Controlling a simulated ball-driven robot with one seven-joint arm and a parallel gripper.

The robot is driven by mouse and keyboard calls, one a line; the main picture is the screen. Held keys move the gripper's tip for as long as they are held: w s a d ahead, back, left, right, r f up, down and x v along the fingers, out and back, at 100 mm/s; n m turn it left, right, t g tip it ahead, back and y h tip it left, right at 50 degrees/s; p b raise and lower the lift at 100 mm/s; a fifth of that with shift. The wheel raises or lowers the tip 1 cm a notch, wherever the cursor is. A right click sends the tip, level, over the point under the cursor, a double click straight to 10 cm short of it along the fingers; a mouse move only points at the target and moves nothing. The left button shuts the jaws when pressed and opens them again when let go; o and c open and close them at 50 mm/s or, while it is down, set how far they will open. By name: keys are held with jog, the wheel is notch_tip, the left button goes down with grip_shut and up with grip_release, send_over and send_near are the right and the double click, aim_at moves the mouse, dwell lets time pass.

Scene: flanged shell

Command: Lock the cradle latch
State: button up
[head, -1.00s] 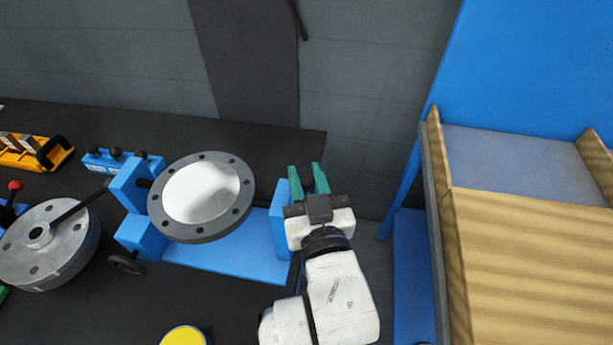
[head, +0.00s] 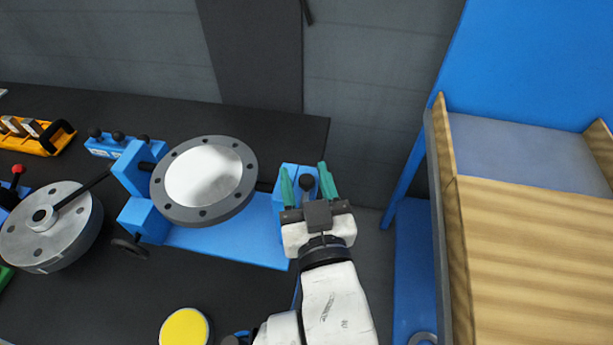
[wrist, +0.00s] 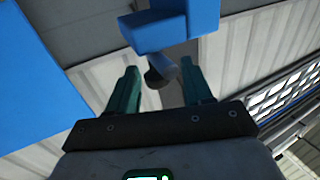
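The blue cradle (head: 225,240) stands on the dark table and holds a round grey flanged shell (head: 203,180) with a pale disc face, tilted. At the cradle's right end a blue upright block (head: 290,172) carries a dark round knob (head: 307,183), apparently the latch handle. My gripper (head: 304,170) is open, its two green fingers on either side of the knob. In the wrist view a dark knob end (wrist: 155,78) shows between the open fingers, below a blue block (wrist: 155,32). Contact between fingers and knob cannot be made out.
A grey round flange with a black bar (head: 50,225) lies at the left. A blue block with black knobs (head: 120,146), an orange tray (head: 35,138) and a yellow-topped disc (head: 184,328) are also on the table. A wooden-sided bin (head: 530,240) stands right, beyond a gap.

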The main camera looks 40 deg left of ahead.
jog(key=shift+d, duration=0.1)
jog(key=b+v, duration=0.2)
jog(key=v, duration=0.8)
jog(key=shift+s+d, duration=0.2)
jog(key=shift+d, duration=0.05)
jog(key=shift+s+d, duration=0.1)
